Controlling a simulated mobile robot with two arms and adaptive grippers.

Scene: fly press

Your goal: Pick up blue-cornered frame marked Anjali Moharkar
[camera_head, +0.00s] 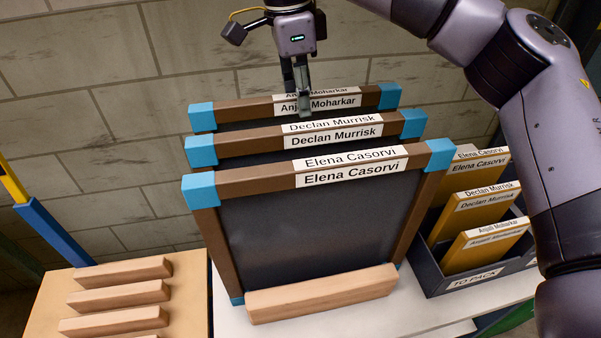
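The blue-cornered frame marked Anjali Moharkar (245,111) stands at the back of a row of three, with a brown bar, blue corners and a dark panel. Its lower part is hidden by the frames in front. My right gripper (298,92) comes down from above onto the middle of its top bar. One finger lies in front of the bar, over part of the name label; the other reaches down at the bar's back edge. I cannot tell whether the fingers press on the bar. My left gripper is out of view.
The Declan Murrisk frame (240,145) and Elena Casorvi frame (250,182) stand close in front. A dark TO PACK box (440,278) with yellow named boards is at right. A wooden slotted rack (60,290) is at left. A block wall (90,120) rises behind.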

